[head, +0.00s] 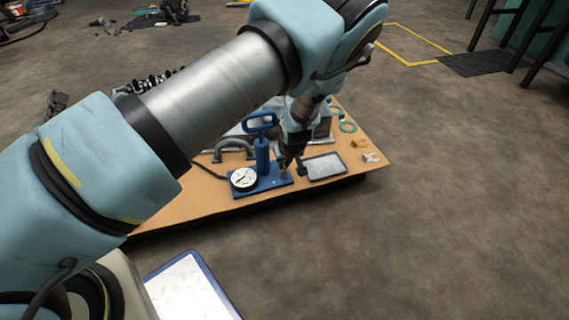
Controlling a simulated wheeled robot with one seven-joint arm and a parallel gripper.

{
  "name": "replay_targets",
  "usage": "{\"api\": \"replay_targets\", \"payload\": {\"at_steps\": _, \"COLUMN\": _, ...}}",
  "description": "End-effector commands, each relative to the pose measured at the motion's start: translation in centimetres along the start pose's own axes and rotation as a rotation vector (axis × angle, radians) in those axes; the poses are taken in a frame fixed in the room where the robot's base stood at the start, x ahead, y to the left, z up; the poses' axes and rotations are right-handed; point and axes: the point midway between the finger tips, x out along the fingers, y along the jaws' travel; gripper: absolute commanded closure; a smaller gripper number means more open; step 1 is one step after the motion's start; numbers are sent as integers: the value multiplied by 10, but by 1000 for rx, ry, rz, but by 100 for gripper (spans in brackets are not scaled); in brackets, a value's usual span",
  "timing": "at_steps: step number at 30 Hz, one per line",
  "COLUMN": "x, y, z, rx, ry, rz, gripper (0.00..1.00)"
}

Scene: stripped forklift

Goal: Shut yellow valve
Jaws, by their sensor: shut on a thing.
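My gripper (291,162) points down at the right end of the blue hand pump's base, close to the pump. It is shut on a small part there, mostly hidden by the fingers. I cannot make out whether that part is a yellow valve. The blue hand pump (262,157) stands upright with a loop handle on top and a round white gauge (244,179) at its front left. A small yellow-brown piece (359,143) lies apart on the board, right of my gripper.
The wooden board (205,203) also bears a grey tray (325,167) just right of my gripper, a grey shackle (235,147), green rings (347,127) and a small white piece (371,158). A blue-edged white panel (185,285) lies in front.

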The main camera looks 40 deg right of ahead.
Motion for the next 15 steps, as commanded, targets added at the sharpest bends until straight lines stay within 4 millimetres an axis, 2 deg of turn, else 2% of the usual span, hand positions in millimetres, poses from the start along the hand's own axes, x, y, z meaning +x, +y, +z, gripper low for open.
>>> {"api": "replay_targets", "payload": {"at_steps": 8, "x": 1, "y": -2, "z": 0, "rx": 76, "ry": -3, "rz": 34, "gripper": 100}}
{"api": "replay_targets", "payload": {"at_steps": 15, "x": 0, "y": -4, "z": -1, "rx": 246, "ry": -3, "rz": 106, "gripper": 100}}
